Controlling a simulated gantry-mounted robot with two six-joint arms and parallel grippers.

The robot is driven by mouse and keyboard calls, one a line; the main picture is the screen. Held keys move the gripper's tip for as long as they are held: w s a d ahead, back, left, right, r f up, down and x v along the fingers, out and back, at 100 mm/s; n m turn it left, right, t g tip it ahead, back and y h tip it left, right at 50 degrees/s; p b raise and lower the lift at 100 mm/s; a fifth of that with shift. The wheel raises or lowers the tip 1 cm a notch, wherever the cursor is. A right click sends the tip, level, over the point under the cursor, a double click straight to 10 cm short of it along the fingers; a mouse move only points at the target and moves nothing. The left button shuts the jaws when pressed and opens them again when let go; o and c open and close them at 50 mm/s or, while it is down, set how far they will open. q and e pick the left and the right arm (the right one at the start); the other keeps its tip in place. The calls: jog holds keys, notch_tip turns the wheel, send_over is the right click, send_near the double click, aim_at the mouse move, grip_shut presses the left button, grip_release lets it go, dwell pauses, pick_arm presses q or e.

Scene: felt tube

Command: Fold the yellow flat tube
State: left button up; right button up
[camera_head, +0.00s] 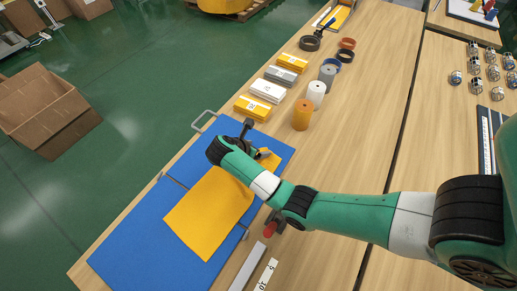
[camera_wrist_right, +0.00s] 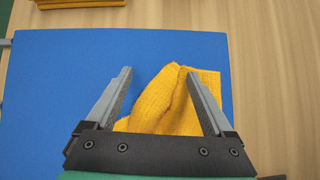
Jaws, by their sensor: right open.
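The yellow flat tube (camera_head: 209,212) lies on the blue mat (camera_head: 140,232), its near part flat and smooth. My right arm covers part of its far end. In the right wrist view the tube (camera_wrist_right: 160,106) has a raised, creased fold between my fingers, peaking close to the right finger. More yellow cloth shows to the right of that finger. My right gripper (camera_wrist_right: 160,73) is open, its fingers spread over this end of the tube. Whether a finger touches the cloth, I cannot tell. My left gripper is not in view.
Folded yellow, white and grey cloths (camera_head: 267,90) and upright rolls (camera_head: 302,114) stand beyond the mat. A red-handled tool (camera_head: 271,229) and a ruler strip (camera_head: 266,275) lie right of the mat. The table's left edge drops to the green floor.

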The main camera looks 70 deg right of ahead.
jog(key=shift+f, duration=0.1)
grip_shut()
dwell(0.6)
